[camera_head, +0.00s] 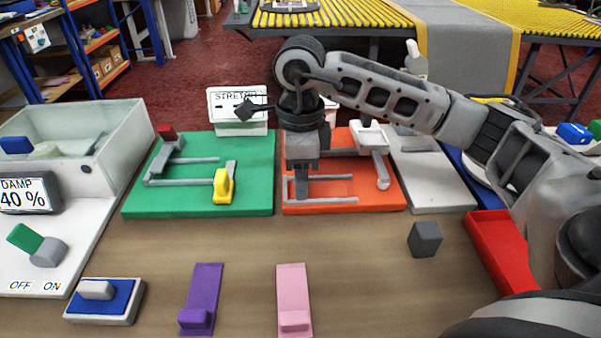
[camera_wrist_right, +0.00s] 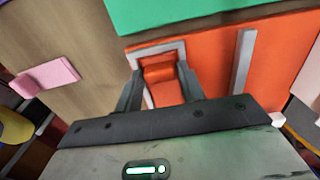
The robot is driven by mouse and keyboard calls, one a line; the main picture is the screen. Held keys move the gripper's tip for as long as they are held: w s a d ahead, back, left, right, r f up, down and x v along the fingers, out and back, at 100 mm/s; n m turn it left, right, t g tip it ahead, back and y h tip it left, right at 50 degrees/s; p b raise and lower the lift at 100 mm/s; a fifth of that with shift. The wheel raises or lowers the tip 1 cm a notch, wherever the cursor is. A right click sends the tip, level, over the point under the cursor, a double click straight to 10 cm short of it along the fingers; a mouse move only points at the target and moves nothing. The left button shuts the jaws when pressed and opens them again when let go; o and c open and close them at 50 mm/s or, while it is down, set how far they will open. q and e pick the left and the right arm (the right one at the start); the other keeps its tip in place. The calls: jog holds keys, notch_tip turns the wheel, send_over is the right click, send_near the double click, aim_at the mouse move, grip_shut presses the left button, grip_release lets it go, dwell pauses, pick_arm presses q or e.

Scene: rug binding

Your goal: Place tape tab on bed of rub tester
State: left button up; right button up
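My right gripper (camera_head: 303,190) points down over the left part of the orange board (camera_head: 335,207), which carries grey rails. In the right wrist view, its two fingers (camera_wrist_right: 160,72) stand apart on either side of a small orange stepped block (camera_wrist_right: 158,70), framed by a grey bracket. I see gaps between fingers and block, though I cannot tell how close the tips are. A purple tab (camera_head: 203,290) and a pink tab (camera_head: 291,288), each with a raised end, lie at the front of the table. The pink one also shows in the wrist view (camera_wrist_right: 52,75). My left gripper is out of view.
A green board (camera_head: 250,195) with rails and a yellow clip (camera_head: 222,186) stands left of the orange one. A dark grey block (camera_head: 425,239) and a red tray (camera_head: 497,250) lie to the right. A damp box (camera_head: 85,205) stands left.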

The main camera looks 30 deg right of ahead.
jog(key=shift+o, duration=0.8)
jog(key=shift+r, duration=0.1)
jog(key=shift+r+p, duration=0.25)
jog(key=shift+p, duration=0.05)
notch_tip(320, 180, up, 12)
jog(key=p, duration=0.1)
jog(key=shift+f, duration=0.2)
